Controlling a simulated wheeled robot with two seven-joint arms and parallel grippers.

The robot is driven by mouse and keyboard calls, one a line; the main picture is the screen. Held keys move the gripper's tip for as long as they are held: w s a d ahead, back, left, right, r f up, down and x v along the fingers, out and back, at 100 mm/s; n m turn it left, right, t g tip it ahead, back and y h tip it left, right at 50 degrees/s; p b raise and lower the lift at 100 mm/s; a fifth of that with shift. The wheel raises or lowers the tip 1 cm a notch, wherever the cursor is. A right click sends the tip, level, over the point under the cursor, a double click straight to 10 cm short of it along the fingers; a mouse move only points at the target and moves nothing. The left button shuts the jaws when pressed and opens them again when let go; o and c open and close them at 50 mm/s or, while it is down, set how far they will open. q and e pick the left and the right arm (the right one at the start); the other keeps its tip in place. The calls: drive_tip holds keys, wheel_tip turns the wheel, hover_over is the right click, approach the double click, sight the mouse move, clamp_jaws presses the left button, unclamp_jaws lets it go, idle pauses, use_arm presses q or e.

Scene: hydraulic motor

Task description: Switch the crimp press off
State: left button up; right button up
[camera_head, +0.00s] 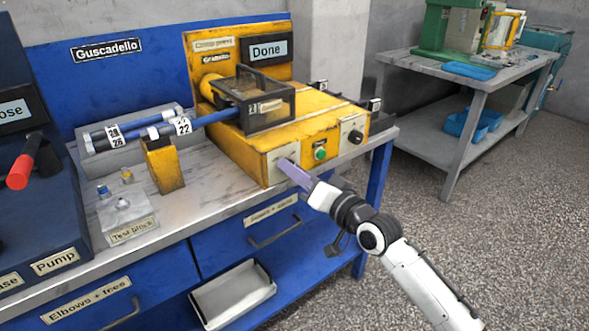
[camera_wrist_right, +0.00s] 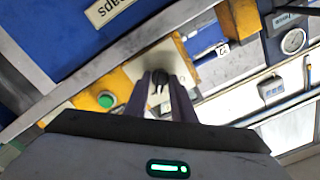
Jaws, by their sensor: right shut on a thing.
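The yellow crimp press (camera_head: 245,149) stands on the bench, with a display (camera_head: 268,50) reading "Done". Its front has a pale left plate (camera_head: 278,155), a green button (camera_head: 320,154) and a black knob (camera_head: 355,137) at the right. My right gripper (camera_head: 286,168) reaches the left plate. In the right wrist view its fingers (camera_wrist_right: 160,82) are shut on a small dark switch knob (camera_wrist_right: 158,85) on that plate; the fingers hide part of it. The green button (camera_wrist_right: 107,100) is beside them. The switch position cannot be told. My left gripper is not in view.
A blue hose (camera_head: 205,119) runs into the press's dark guard (camera_head: 262,105). A yellow block (camera_head: 163,165) and a test block (camera_head: 127,216) stand left of the press. A pump unit (camera_head: 40,190) with a red-handled lever is at far left. Floor to the right is clear.

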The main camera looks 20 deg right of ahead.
drive_tip(key=n+p, duration=0.3)
drive_tip(key=n, duration=0.3)
drive_tip(key=n+p, duration=0.1)
drive_tip(key=n, duration=0.2)
drive_tip(key=shift+n+p, duration=0.3)
drive_tip(key=shift+p, duration=0.1)
clamp_jaws()
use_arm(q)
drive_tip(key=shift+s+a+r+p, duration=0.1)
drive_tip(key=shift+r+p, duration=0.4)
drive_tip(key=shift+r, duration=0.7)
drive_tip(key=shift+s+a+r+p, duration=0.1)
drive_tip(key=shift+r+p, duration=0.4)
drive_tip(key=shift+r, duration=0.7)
use_arm(e)
drive_tip(key=shift+f+n, duration=0.1)
drive_tip(key=shift+n, duration=3.5)
unclamp_jaws()
clamp_jaws()
drive_tip(key=o, duration=0.7)
unclamp_jaws()
